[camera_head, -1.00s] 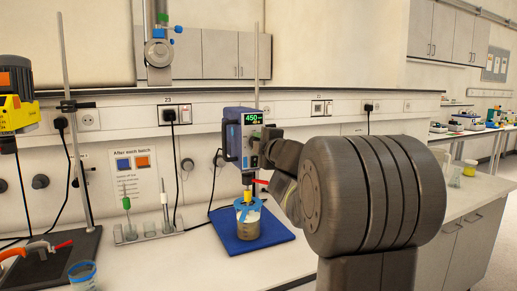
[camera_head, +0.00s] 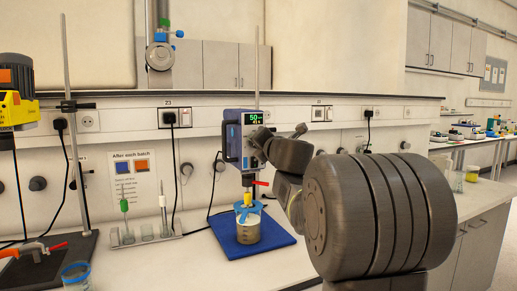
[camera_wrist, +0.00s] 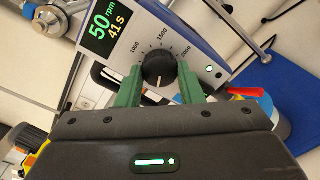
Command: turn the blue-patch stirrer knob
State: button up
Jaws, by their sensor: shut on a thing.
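The blue-and-white stirrer (camera_head: 241,138) hangs on a stand at the back of the bench, its display lit. In the wrist view its display (camera_wrist: 105,27) reads 50 rpm and 41 s. Its black round knob (camera_wrist: 159,69) sits inside a dial marked 1000, 1500 and 2000, with a short white mark toward the lower side. My gripper (camera_wrist: 161,75) has its green fingers on both sides of the knob and is shut on it. In the head view the knob is hidden behind my gripper and wrist.
A beaker (camera_head: 248,232) stands under the stirrer on a blue mat (camera_head: 276,238). A yellow stirrer (camera_head: 18,110) is at the far left. A rack (camera_head: 145,238) with upright tools and a wall notice (camera_head: 134,180) are left of the beaker. Bench right of the mat is partly hidden by my arm.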

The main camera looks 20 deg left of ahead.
jog(key=shift+f+n, duration=0.1)
jog(key=shift+n, duration=0.4)
jog(key=o, duration=1)
jog(key=v, duration=1.3)
jog(key=shift+s+d, duration=0.25)
jog(key=shift+d, duration=0.1)
jog(key=x, duration=1.4)
